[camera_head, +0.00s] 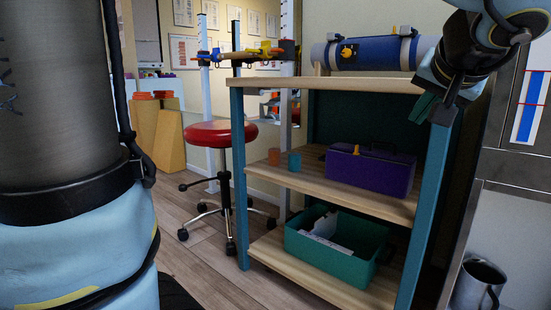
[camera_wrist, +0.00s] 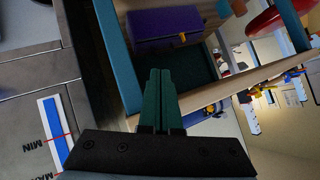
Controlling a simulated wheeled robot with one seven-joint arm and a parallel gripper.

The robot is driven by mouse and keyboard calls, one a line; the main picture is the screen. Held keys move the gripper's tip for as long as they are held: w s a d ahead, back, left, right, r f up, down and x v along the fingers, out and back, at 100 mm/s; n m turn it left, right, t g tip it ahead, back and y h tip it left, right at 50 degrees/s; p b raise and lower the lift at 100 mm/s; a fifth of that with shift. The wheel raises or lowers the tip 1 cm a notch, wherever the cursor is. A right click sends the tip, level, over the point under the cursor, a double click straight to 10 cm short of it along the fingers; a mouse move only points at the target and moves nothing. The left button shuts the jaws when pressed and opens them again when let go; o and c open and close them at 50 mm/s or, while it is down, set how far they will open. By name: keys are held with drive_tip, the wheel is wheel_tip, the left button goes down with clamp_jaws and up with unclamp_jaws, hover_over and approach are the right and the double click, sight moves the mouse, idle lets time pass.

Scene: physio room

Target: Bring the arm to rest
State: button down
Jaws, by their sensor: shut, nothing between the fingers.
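My gripper (camera_head: 424,106) is at the upper right of the head view, in front of the right post of the shelf unit (camera_head: 435,180). Its dark green fingers point down and left. In the wrist view my gripper (camera_wrist: 160,72) shows its two green fingers side by side, touching, with nothing between them. The upper arm links are cut off by the top right edge of the head view.
The shelf holds a rolled blue mat (camera_head: 375,54), a purple box (camera_head: 370,168), two small cups (camera_head: 293,161) and a green bin (camera_head: 335,244). A red stool (camera_head: 220,134) stands left of it. A metal mug (camera_head: 480,285) is at lower right.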

drive_tip(key=w+a+f+n+g+y+p, duration=0.1)
drive_tip(key=w+a+f+g+p, duration=0.2)
drive_tip(key=a, duration=0.5)
drive_tip(key=w+a+f+n+g+y+p, duration=0.1)
drive_tip(key=w+a+f+n+g+p, duration=0.15)
drive_tip(key=a+f, duration=0.4)
drive_tip(key=w+a+f+n+g+y+p, duration=0.1)
drive_tip(key=w+a+f+g+y+p, duration=0.15)
drive_tip(key=a, duration=0.75)
drive_tip(key=s+a+f+n+g+h+p, duration=0.1)
drive_tip(key=s+a+p, duration=0.15)
drive_tip(key=a, duration=0.25)
drive_tip(key=s+a+f+n+h+p, duration=0.1)
drive_tip(key=a+n+p, duration=0.15)
drive_tip(key=a, duration=0.25)
wheel_tip(320, 180, up, 38)
drive_tip(key=p, duration=3.7)
drive_tip(key=shift+d+f+m, duration=0.25)
drive_tip(key=shift+d+m, duration=0.1)
drive_tip(key=shift+m, duration=0.05)
